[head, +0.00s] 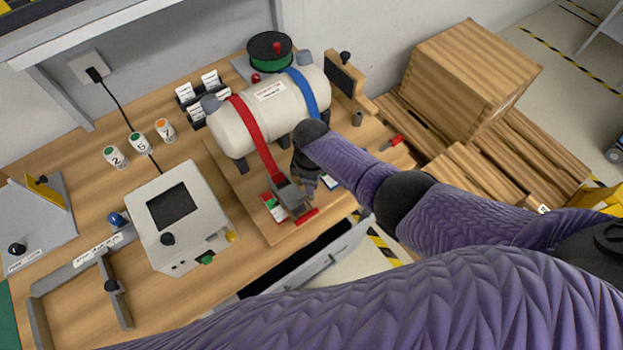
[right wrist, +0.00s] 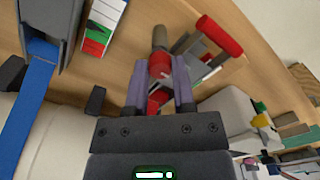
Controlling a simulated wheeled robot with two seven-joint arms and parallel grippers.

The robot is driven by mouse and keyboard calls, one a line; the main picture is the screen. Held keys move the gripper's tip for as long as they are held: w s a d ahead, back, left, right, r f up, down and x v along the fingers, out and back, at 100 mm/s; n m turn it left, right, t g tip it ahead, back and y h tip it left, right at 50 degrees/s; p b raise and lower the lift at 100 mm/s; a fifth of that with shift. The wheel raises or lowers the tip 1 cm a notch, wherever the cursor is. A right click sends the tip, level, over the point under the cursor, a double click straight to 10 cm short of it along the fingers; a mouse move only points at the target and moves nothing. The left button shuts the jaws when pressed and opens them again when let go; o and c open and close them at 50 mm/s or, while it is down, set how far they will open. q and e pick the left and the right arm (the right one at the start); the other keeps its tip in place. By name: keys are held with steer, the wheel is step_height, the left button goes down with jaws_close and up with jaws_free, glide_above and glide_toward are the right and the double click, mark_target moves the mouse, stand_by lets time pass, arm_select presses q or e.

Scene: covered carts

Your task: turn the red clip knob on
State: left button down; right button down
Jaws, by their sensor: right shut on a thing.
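The red clip (head: 292,198) sits at the lower end of the red strap (head: 250,132) on the white tank, with a grey body, a red bar and a red, white and green label beside it. In the right wrist view its red handle (right wrist: 221,36) shows beyond the fingers. My right gripper (head: 306,184) points down beside the clip. In the right wrist view, my right gripper (right wrist: 160,76) is shut on the red knob (right wrist: 159,64), with one finger on each side. The knob is partly hidden by the fingers. My left gripper is out of view.
The blue strap (head: 301,90) is beside the red one; its clip is mostly behind my arm in the head view. A white box with a screen (head: 182,215) stands left of the clip. A wooden crate (head: 470,80) is at the right.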

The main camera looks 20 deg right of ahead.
steer(key=shift+c, duration=2.3)
jaws_free()
step_height(320, 180, up, 10)
steer(key=p, duration=0.5)
steer(key=shift+s+a+f, duration=0.1)
